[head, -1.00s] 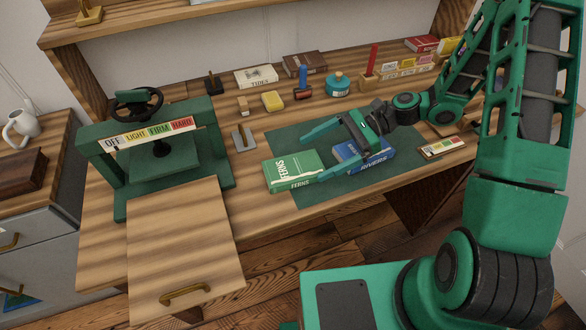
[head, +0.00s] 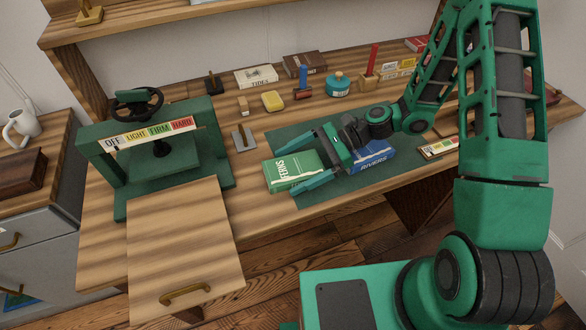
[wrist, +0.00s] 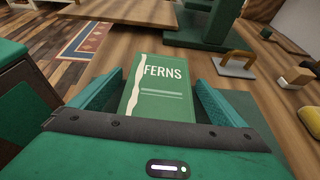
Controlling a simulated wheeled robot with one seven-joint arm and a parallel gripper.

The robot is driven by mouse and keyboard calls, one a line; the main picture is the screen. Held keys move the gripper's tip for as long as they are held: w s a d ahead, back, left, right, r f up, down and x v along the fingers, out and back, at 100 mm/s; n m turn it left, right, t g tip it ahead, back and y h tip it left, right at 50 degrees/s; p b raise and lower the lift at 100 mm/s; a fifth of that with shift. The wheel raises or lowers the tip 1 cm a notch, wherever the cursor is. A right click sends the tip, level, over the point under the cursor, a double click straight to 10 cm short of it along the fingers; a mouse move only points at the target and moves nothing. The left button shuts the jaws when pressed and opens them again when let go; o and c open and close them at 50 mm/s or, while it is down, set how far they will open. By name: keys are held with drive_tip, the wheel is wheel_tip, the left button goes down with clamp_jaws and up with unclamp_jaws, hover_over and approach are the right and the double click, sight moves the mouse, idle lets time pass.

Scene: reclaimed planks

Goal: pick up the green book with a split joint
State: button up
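The green book (head: 294,168), titled FERNS, lies flat on the green mat (head: 335,185) near the table's front edge. A pale jagged line, likely the split joint, runs along its cover by the spine. My gripper (head: 311,157) is open, its fingers pointing at the book from the right. In the wrist view the book (wrist: 165,88) lies between the two spread fingers (wrist: 152,98), its near end hidden behind the gripper body. I cannot tell whether either finger touches it. The blue RIVERS book (head: 372,158) lies under or just behind my gripper, partly hidden.
A green press (head: 160,165) with an OFF/LIGHT/FIRM/HARD strip stands at the left. A metal piece with a handle (head: 243,138) sits behind the green book.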

drive_tip(key=c, duration=1.2)
drive_tip(key=shift+r, duration=0.2)
